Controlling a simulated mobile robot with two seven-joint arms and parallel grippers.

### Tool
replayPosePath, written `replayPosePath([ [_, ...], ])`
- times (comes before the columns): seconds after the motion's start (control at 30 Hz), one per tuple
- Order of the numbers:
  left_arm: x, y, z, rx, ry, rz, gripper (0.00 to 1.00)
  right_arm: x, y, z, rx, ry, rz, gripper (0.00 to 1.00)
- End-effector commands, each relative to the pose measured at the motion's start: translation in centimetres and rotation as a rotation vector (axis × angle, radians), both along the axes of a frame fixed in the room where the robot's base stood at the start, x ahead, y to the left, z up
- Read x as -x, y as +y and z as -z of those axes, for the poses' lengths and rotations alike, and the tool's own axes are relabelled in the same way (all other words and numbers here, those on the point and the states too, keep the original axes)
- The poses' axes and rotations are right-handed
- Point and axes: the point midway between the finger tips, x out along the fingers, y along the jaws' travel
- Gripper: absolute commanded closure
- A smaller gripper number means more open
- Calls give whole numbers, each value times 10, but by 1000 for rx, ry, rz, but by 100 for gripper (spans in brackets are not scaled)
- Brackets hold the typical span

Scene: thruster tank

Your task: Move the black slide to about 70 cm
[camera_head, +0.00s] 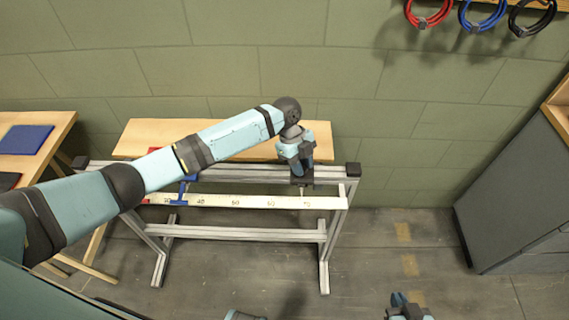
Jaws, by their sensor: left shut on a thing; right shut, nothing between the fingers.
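The black slide (302,181) sits on the metal rail (240,180) near its right end. My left gripper (299,172) reaches in from the left, points down and is shut on the top of the slide, hiding part of it. The white scale (220,201) runs along the front of the rail with printed numbers. The slide's thin lower tip stands close to the 70 label, at or just left of it; the exact reading is too small to tell. My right gripper (400,304) is shut and empty at the bottom edge, away from the rail.
A blue slide (182,190) sits further left on the rail, near 40. A wooden bench top (140,140) stands behind the rail. A table with a blue mat (26,139) is at left, a grey cabinet (515,200) at right. The floor between rail and cabinet is free.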

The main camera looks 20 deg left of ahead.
Motion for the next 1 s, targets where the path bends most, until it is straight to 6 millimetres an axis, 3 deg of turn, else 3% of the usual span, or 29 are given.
replayPosePath([
  [0.1,-4,-13,0,0,0,0,100,0,0,2,0,2,0,100],
  [0.4,-4,-14,0,-3,1,-1,100,0,0,0,-1,1,1,100],
  [0.43,-4,-14,0,-3,1,-1,68,0,0,0,-1,1,1,100],
  [0.53,-4,-14,0,-2,1,-1,48,-1,0,0,-2,1,2,100],
  [0.83,-5,-13,-2,-2,1,-1,48,-1,0,0,-3,0,2,100],
  [1.0,-9,-6,-19,-2,-2,-3,48,-1,0,0,-3,0,2,100],
])
